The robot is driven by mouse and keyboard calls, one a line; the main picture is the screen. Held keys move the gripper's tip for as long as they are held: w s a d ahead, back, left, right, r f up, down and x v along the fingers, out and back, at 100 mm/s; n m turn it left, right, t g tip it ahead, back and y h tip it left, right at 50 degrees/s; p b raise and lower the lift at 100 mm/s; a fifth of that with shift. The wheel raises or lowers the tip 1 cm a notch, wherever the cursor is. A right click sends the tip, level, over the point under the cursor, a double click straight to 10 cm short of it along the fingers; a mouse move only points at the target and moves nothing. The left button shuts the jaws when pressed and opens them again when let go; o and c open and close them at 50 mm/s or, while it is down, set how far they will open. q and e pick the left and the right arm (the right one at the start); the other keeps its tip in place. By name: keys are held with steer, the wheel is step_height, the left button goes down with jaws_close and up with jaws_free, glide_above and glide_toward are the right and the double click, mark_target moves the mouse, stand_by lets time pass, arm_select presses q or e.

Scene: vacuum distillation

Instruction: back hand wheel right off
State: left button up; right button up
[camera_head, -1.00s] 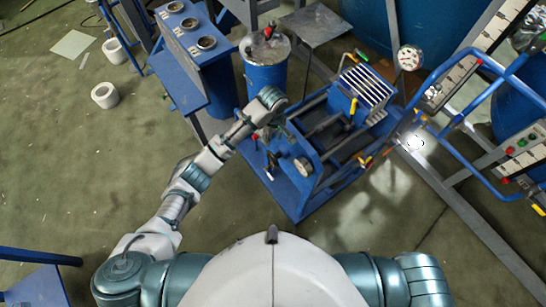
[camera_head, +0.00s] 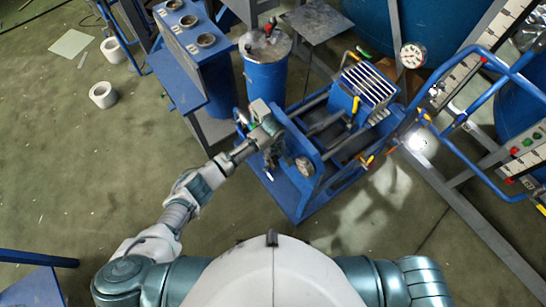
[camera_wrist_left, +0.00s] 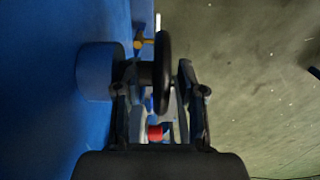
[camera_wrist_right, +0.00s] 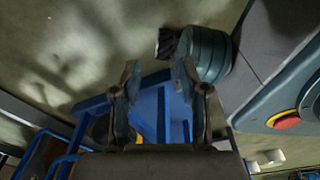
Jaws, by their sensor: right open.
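A dark hand wheel (camera_wrist_left: 163,72) stands nearly edge-on in the left wrist view, with its hub toward a blue cylindrical housing (camera_wrist_left: 97,72) on the left. My left gripper (camera_wrist_left: 152,72) is open, with one finger on each side of the wheel's rim and visible gaps. In the head view my left gripper (camera_head: 271,155) is at the near left side of the blue pump frame (camera_head: 300,207) and largely hides the wheel. My right gripper (camera_wrist_right: 157,72) is open and empty in the right wrist view, away from the wheel.
A blue drum (camera_head: 266,75) and a blue stand with cups (camera_head: 190,60) are behind. Blue tube rails (camera_head: 480,175) are at the right.

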arm_select(q)
jaws_close()
steer(key=shift+w+r, duration=0.1)
steer(key=shift+r, duration=0.05)
steer(key=p, duration=0.2)
steer(key=g+p, duration=0.1)
steer(key=shift+w+r+h+p, duration=0.1)
steer(key=shift+r+h+p, duration=0.15)
steer(key=shift+h+p, duration=0.15)
steer(key=shift+w+f+g, duration=0.1)
steer(key=shift+f+g, duration=0.2)
steer(key=shift+f+g+h+b, duration=0.1)
steer(key=shift+g+h+b, duration=0.2)
steer(key=shift+h+b, duration=0.15)
arm_select(e)
steer(key=s, duration=0.2)
steer(key=s+d+r, duration=0.1)
steer(key=s, duration=0.1)
arm_select(q)
steer(key=shift+a, duration=0.1)
jaws_free()
